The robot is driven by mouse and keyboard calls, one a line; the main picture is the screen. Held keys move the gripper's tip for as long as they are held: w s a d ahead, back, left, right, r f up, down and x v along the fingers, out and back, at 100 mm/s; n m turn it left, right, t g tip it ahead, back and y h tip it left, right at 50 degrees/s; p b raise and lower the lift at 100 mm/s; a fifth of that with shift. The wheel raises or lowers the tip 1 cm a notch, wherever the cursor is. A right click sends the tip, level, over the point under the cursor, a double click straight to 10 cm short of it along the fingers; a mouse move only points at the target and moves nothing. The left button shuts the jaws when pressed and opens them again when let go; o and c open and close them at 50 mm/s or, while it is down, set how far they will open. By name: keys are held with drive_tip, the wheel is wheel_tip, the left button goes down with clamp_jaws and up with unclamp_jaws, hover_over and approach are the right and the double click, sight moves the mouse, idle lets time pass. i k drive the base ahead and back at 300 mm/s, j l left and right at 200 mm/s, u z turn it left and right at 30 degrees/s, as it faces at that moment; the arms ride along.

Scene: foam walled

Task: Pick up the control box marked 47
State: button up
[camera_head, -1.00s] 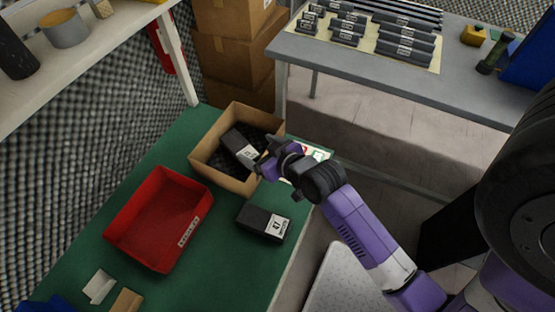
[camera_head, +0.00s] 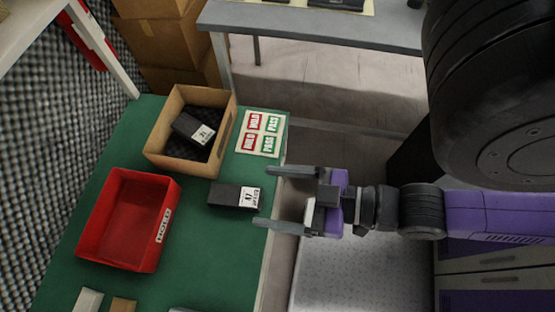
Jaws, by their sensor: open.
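The control box marked 47 (camera_head: 228,195) is a black box with a white label at its right end. It lies flat on the green bench top (camera_head: 200,247), near the right edge. My gripper (camera_head: 276,198) is open and empty, just to the right of the box. Its two fingers point left, one towards each side of the label end. They look apart from the box, but I cannot tell their height above the bench.
A cardboard box (camera_head: 164,161) behind holds another black labelled box (camera_head: 187,127). A red tray (camera_head: 107,262) marked HOLD stands to the left. A sheet of red and green labels (camera_head: 262,150) lies behind my gripper. A grey table (camera_head: 310,32) stands at the back.

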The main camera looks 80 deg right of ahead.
sight(224, 196)
drive_tip(key=k+j+z, duration=0.25)
drive_tip(key=k+j, duration=0.15)
drive_tip(key=k+j+z, duration=0.3)
drive_tip(key=k, duration=0.3)
